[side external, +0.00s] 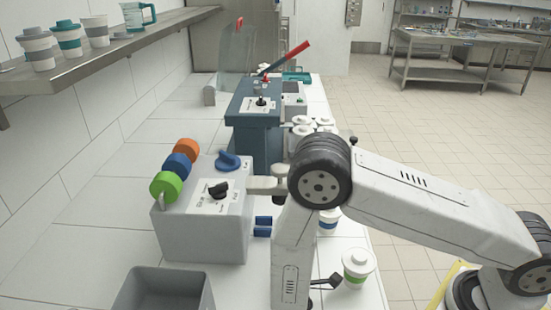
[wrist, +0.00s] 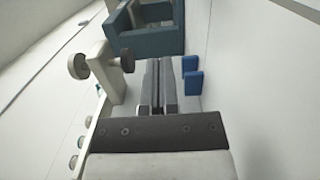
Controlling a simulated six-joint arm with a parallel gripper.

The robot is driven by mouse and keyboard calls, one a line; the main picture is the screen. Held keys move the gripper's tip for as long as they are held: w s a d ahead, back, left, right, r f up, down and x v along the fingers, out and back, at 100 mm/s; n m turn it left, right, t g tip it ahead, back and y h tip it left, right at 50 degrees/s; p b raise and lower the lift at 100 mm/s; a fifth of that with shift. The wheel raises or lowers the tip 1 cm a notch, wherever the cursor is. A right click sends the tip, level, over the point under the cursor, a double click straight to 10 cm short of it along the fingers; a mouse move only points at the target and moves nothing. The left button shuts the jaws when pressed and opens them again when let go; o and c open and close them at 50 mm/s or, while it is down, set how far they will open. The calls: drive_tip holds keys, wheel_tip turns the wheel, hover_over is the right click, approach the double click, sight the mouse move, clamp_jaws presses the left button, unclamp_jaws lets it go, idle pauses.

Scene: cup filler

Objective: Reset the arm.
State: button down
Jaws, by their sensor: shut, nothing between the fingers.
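My gripper (wrist: 158,88) shows in the wrist view with its two dark grey fingers side by side and closed, nothing between them. Ahead of the fingers is a blue machine housing (wrist: 148,38). In the side external view my white arm reaches in from the right, bends at a black-ringed joint and runs down to the bottom edge. My fingers cannot be made out there.
A grey dispenser box (side external: 205,225) with coloured knobs stands left of my arm. The blue lever machine (side external: 258,130) is behind it. A lidded cup (side external: 357,267) stands close right of my arm. A grey bin (side external: 162,290) is at front left. A shelf (side external: 110,55) holds cups.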

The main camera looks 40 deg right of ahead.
drive_tip(key=shift+w+r+m+y, duration=0.2)
drive_tip(key=shift+w+m+y, duration=0.2)
drive_tip(key=shift+w+y, duration=0.45)
drive_tip(key=w+y, duration=0.1)
drive_tip(key=y, duration=0.1)
drive_tip(key=w+r+m+y, duration=0.1)
drive_tip(key=w+y, duration=0.1)
drive_tip(key=w+r+m+y, duration=0.1)
drive_tip(key=y, duration=0.1)
drive_tip(key=shift+w+a+r+g, duration=0.15)
drive_tip(key=shift+a+r+g, duration=0.05)
drive_tip(key=shift+a+g, duration=0.1)
drive_tip(key=s+d+r+m+g+y, duration=0.1)
drive_tip(key=s+d+r+g+y, duration=0.1)
drive_tip(key=s, duration=0.3)
drive_tip(key=s+d+r+m+g+y, duration=0.2)
drive_tip(key=s+r+g, duration=0.1)
drive_tip(key=s, duration=0.3)
drive_tip(key=s+d+r+m+g+y, duration=0.2)
drive_tip(key=s+r+g, duration=0.1)
drive_tip(key=s, duration=0.2)
drive_tip(key=shift+s+r, duration=0.2)
drive_tip(key=shift+r, duration=0.1)
